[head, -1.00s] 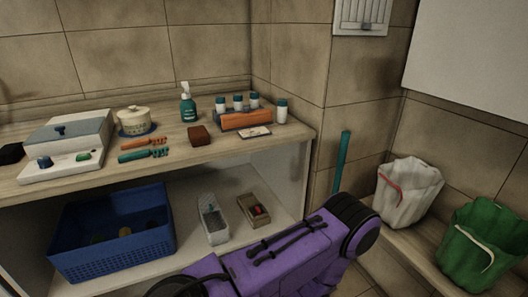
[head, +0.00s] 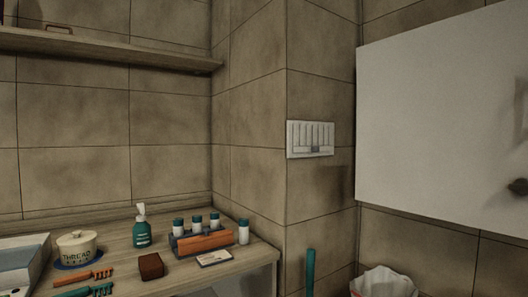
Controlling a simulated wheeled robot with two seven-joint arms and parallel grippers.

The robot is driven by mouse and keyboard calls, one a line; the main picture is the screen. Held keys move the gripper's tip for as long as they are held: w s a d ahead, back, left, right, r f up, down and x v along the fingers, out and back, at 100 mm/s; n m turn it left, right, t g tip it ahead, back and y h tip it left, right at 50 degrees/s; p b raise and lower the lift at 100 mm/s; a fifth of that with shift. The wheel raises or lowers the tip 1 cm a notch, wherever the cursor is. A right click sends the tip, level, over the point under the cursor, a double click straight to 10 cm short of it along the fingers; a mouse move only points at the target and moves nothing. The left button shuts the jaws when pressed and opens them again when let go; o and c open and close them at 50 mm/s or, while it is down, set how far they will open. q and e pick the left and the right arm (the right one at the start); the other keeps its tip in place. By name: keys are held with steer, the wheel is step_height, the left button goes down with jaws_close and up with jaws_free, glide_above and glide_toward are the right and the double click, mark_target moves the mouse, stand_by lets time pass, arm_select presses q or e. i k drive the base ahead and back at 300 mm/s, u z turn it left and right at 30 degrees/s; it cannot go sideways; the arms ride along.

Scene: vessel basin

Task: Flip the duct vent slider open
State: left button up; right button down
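The duct vent (head: 310,139) is a pale rectangular plate with vertical slats, fixed to the tiled wall right of the counter. A small grey-blue slider tab (head: 315,149) shows at its lower middle. I cannot tell from here whether the slats are open or closed. Neither of my grippers is in the head view now.
The counter (head: 110,238) holds a pump bottle (head: 142,230), a rack of capped jars (head: 203,240), a lidded pot (head: 77,247) and a brown block (head: 151,266). A white cabinet (head: 440,125) juts out right of the vent. A teal pole (head: 310,272) stands below the vent.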

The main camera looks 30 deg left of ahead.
mark_target(317, 148)
steer(key=u, duration=4.05)
steer(key=k, duration=0.9)
steer(key=z, duration=1.7)
